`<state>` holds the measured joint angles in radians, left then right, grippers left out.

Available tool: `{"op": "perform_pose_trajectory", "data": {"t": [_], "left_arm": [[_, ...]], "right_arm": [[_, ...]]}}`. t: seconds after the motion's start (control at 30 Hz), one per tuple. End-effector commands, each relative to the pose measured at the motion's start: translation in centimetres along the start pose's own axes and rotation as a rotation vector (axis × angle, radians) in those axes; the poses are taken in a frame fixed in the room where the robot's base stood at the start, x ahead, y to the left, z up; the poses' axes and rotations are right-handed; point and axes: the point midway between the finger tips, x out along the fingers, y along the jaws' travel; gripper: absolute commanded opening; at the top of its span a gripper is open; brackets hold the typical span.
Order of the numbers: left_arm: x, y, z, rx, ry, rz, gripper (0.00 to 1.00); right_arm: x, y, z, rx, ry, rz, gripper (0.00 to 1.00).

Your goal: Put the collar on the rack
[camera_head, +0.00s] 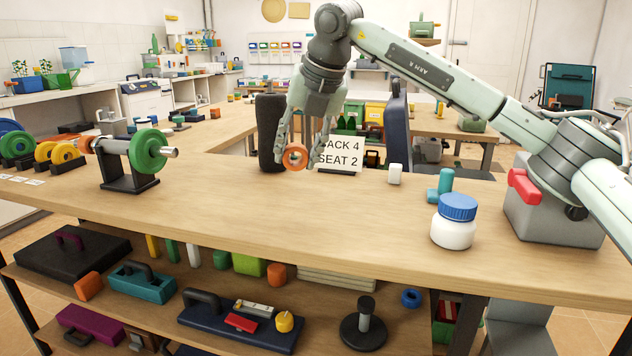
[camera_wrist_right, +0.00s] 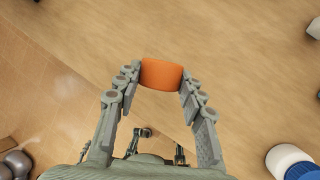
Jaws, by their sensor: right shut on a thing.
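The orange collar (camera_head: 294,148) is a short, thick ring. My right gripper (camera_head: 297,160) is shut on it, with one finger on either side, and holds it above the wooden bench. The collar also shows between the fingertips in the right wrist view (camera_wrist_right: 161,74), where its curved outer side faces the camera. My left gripper is not in view.
A sign reading "SEAT 2" (camera_head: 338,158) and a black upright cylinder (camera_head: 270,130) stand behind the gripper. A blue-lidded white jar (camera_head: 454,228), teal blocks (camera_head: 445,182) and a grey box (camera_head: 545,215) are to the right. The bench middle is clear.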

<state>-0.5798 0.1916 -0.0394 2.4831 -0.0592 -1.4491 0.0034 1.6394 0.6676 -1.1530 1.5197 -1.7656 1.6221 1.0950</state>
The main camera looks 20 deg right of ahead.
Motion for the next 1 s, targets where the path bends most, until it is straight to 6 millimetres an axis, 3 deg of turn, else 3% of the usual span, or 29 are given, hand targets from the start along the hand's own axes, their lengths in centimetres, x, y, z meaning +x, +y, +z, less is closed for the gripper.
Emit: {"op": "perform_pose_trajectory", "data": {"t": [0.1,0.23,0.37,0.6,1.0], "left_arm": [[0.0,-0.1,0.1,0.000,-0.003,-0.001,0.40],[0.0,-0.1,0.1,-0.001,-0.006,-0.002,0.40],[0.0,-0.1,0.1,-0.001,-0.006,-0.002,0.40],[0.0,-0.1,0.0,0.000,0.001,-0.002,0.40],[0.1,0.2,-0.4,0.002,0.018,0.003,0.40]], "right_arm": [[0.9,-2.4,0.3,0.001,0.000,0.000,0.10],[1.4,-3.6,0.5,-0.001,0.000,0.001,0.10],[1.9,-4.0,0.4,-0.002,0.001,0.001,0.10],[4.8,-4.9,-0.8,-0.001,0.002,0.000,0.10],[5.2,-4.9,-0.9,-0.001,0.000,0.002,0.10]]}}
